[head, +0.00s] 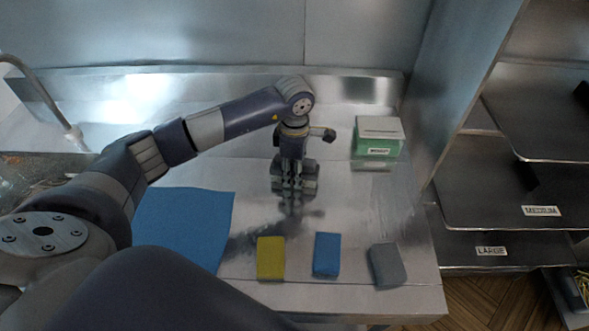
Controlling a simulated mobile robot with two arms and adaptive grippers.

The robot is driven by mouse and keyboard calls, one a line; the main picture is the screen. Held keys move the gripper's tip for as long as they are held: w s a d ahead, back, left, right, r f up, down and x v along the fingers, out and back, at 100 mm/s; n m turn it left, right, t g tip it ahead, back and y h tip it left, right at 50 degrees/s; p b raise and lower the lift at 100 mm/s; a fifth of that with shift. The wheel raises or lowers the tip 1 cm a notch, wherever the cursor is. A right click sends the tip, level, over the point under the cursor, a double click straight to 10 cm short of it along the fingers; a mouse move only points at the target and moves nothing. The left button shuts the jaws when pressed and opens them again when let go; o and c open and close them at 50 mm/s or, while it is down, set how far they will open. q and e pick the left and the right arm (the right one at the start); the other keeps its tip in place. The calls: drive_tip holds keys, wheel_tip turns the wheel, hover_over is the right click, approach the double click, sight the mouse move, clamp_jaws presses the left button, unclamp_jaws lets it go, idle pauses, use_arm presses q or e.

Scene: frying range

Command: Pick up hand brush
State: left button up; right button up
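I cannot make out a hand brush in the head view. My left gripper (293,187) points down over the steel worktop (345,200), around the middle of the view. Its fingers look close together, but the view from above does not show whether they are apart or shut. I see nothing clearly held in them. Some of the worktop at the lower left is hidden by my own arm. My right gripper is not in view.
A yellow sponge (271,258), a blue sponge (326,254) and a grey sponge (387,264) lie near the front edge. A blue cloth (190,225) lies left. A green box (377,143) stands back right. Shelves (490,195) are at the right.

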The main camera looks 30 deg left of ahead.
sight(292, 162)
use_arm(q)
drive_tip(key=shift+c, duration=0.8)
drive_tip(key=shift+r, duration=0.1)
drive_tip(key=shift+w+r+b, duration=0.1)
drive_tip(key=shift+r+b, duration=0.45)
drive_tip(key=shift+s+a+r+b, duration=0.1)
drive_tip(key=shift+s+r+b, duration=0.2)
drive_tip(key=shift+r, duration=0.2)
drive_tip(key=shift+s+r+b, duration=0.15)
drive_tip(key=shift+r+b, duration=0.2)
drive_tip(key=shift+r, duration=0.15)
drive_tip(key=s+b, duration=0.1)
drive_tip(key=s, duration=0.3)
drive_tip(key=s+r+b, duration=0.1)
drive_tip(key=s, duration=0.4)
drive_tip(key=s+a+b, duration=0.1)
drive_tip(key=s+b, duration=0.1)
drive_tip(key=s, duration=0.2)
drive_tip(key=shift+s+r, duration=0.2)
drive_tip(key=shift+s, duration=0.2)
drive_tip(key=shift+s+r, duration=0.15)
drive_tip(key=shift+s, duration=0.6)
